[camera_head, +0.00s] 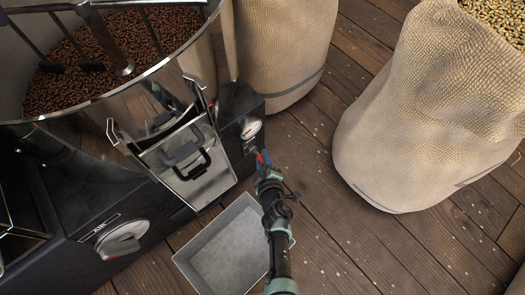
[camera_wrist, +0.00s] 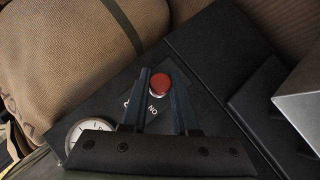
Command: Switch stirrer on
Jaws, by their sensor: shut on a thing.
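The stirrer (camera_head: 92,67) is a set of dark arms lying in the round steel pan of brown beans at the upper left. A red knob (camera_wrist: 160,84) sits on the black panel (camera_wrist: 205,68) of the machine in the wrist view, beside white lettering that seems to read "ON". My gripper (camera_wrist: 162,78) has one finger on each side of the red knob and is shut on it. In the head view my gripper (camera_head: 262,160) is at the right end of the machine's black base, below the gauge, and hides most of the knob.
A white gauge (camera_head: 251,128) is on the panel. A steel chute (camera_head: 190,165) with a black handle juts out beside it, above an empty grey metal bin (camera_head: 222,248). An "AIR" dial (camera_head: 122,238) is at lower left. Burlap sacks (camera_head: 430,110) stand on the wooden floor.

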